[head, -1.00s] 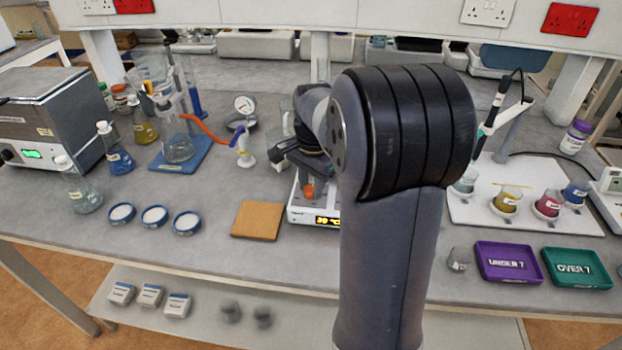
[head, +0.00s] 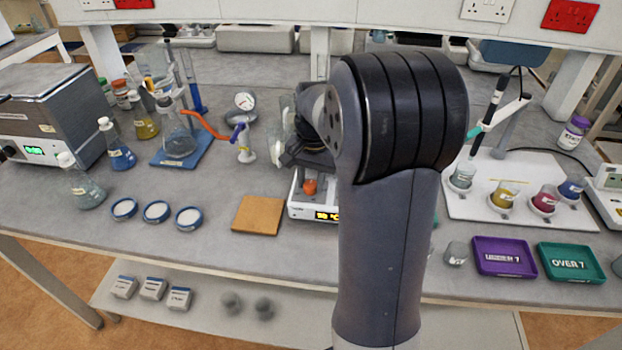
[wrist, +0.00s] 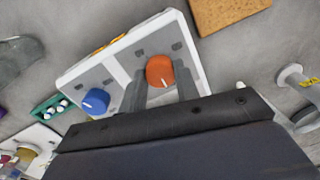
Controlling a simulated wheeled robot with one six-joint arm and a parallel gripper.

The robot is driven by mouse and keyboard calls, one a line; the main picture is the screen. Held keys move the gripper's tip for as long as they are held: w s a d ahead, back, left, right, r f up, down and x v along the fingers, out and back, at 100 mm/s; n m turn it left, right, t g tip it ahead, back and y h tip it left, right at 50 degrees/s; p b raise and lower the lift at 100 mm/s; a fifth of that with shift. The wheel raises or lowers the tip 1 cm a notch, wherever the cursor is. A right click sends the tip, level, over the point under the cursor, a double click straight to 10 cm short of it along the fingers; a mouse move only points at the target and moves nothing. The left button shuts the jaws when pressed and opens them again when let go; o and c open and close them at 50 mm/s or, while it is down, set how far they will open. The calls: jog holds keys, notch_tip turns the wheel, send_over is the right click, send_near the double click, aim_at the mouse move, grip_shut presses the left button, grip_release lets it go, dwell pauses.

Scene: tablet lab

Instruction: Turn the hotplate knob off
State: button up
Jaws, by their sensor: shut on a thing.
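The hotplate (head: 300,210) is a white box with a lit orange display, standing on the bench and partly hidden behind my arm in the head view. In the head view most of the gripper is hidden or dark.
A cork-coloured mat (head: 257,215) lies left of the hotplate. A flask on a blue stand (head: 180,148) with an orange tube is further left. A purple tray (head: 504,257) and a green tray (head: 571,263) lie at the right front edge. Bench between dishes and mat is clear.

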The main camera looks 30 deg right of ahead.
aim_at(313, 184)
jog(key=o, duration=1)
notch_tip(313, 184, up, 11)
jog(key=shift+s+d+f, duration=0.1)
jog(key=shift+s+d, duration=0.05)
notch_tip(313, 184, down, 11)
dwell(0.6)
